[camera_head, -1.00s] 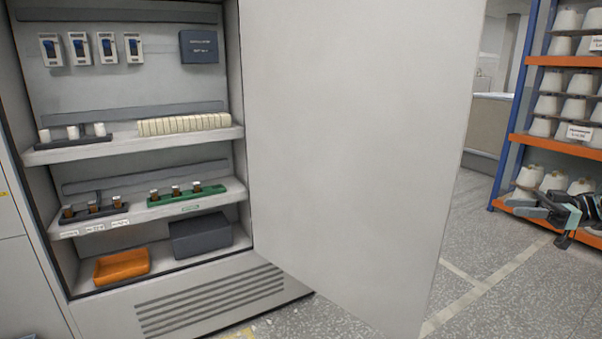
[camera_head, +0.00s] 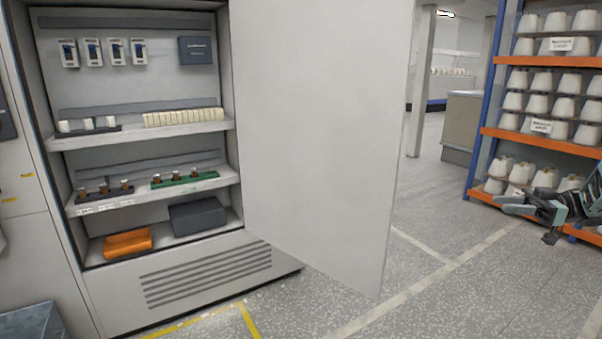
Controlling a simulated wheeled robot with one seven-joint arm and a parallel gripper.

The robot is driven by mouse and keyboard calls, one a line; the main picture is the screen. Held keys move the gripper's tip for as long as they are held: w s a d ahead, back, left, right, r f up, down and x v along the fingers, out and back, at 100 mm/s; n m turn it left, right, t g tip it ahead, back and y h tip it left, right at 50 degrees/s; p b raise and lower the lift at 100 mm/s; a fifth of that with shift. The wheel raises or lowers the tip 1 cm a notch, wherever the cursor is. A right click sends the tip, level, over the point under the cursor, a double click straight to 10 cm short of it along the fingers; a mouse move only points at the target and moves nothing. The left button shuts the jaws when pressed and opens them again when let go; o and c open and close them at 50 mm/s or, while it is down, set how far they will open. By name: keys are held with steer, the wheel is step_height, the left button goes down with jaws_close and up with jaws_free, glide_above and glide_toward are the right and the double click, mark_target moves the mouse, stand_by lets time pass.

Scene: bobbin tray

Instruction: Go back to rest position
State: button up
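My gripper (camera_head: 528,208) shows at the right edge of the head view, in front of the blue and orange rack and clear of the cabinet. It looks empty. It is small and seen from the side, so the gap between its fingers is unclear. The grey cabinet (camera_head: 200,248) stands on the left with its door (camera_head: 318,130) swung open. On its lower shelf are a green tray (camera_head: 186,180) with several brown bobbins and a dark tray (camera_head: 104,194) with more bobbins.
The rack (camera_head: 490,133) with white cones is close behind my gripper. Open speckled floor (camera_head: 450,295) lies between door and rack. A grey box top (camera_head: 32,322) shows lower left.

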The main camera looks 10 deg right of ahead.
steer(key=w+a+r+m+t+h+p, duration=0.1)
steer(key=w+a+r+t+h, duration=0.1)
steer(key=w+a+r, duration=0.35)
steer(key=w+a+r+m+t+h, duration=0.1)
steer(key=w+a+r+t, duration=0.15)
steer(key=w+a, duration=0.5)
steer(key=w+a+r+m+t+h+p, duration=0.1)
steer(key=w+a+r+t+h, duration=0.15)
steer(key=w+a, duration=0.45)
steer(key=s+a+r+m+h, duration=0.15)
steer(key=a+m+h, duration=0.3)
steer(key=a, duration=1.15)
steer(key=s+a+f+g+h+p, duration=0.1)
steer(key=s+a+f+g+h, duration=0.15)
steer(key=s+a, duration=0.55)
steer(key=s+a+f+g+h+p, duration=0.1)
steer(key=s+a+f+g, duration=0.3)
steer(key=s, duration=0.7)
steer(key=s+f+g+h, duration=0.1)
steer(key=s+g, duration=0.2)
steer(key=s, duration=1)
steer(key=s+a+f+n+g+h+p, duration=0.1)
steer(key=s+g, duration=0.3)
steer(key=s, duration=1)
steer(key=shift+f+h, duration=0.35)
steer(key=shift+f, duration=0.3)
